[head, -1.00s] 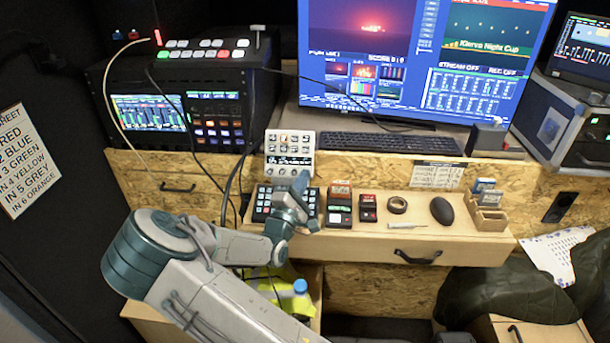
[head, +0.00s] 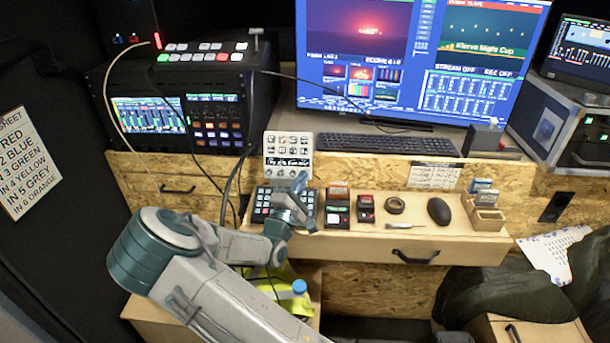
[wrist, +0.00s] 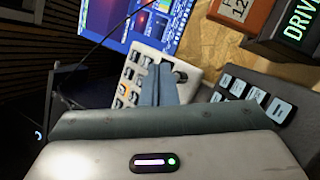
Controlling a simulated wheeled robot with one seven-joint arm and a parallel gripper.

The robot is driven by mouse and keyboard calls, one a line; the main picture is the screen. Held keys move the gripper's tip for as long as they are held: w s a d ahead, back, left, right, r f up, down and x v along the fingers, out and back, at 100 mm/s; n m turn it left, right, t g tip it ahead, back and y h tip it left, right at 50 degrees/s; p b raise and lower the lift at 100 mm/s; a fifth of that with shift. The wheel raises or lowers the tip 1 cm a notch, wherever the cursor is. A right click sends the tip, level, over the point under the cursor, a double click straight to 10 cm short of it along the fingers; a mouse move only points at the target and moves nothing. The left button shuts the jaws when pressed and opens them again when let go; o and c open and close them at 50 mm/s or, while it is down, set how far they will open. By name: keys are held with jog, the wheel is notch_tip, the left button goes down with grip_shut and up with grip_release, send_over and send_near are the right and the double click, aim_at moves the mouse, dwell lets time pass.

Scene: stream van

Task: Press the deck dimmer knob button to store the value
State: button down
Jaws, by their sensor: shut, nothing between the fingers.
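The white control deck (head: 288,150) stands upright against the wood panel below the monitor, with rows of buttons, a small display strip and knobs along its lower edge. My gripper (head: 302,178) is at its lower right, fingers pointing towards it. In the wrist view the deck (wrist: 130,80) lies just beyond my shut fingers (wrist: 160,68). A dark knob (wrist: 180,76) shows right beside the fingertips. I cannot tell whether the fingers touch a knob, or which knob is the dimmer. My gripper hides part of the deck's lower right.
A black keypad (head: 262,204) lies below the deck, partly behind my gripper. Small boxes (head: 337,208), a tape roll (head: 395,204) and a mouse (head: 439,211) stand to the right. A keyboard (head: 380,144) and monitor (head: 420,60) are behind. A cable hangs left of the deck.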

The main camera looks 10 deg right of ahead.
jog(key=shift+s+f+p, duration=0.25)
jog(key=shift+f+p, duration=0.15)
jog(key=shift+f, duration=0.35)
jog(key=shift+s+a, duration=0.15)
jog(key=s+r+p, duration=0.1)
jog(key=s+a+r+p, duration=0.1)
jog(key=s, duration=0.1)
jog(key=shift+s+a, duration=0.1)
jog(key=shift+a, duration=0.05)
jog(key=shift+r, duration=0.1)
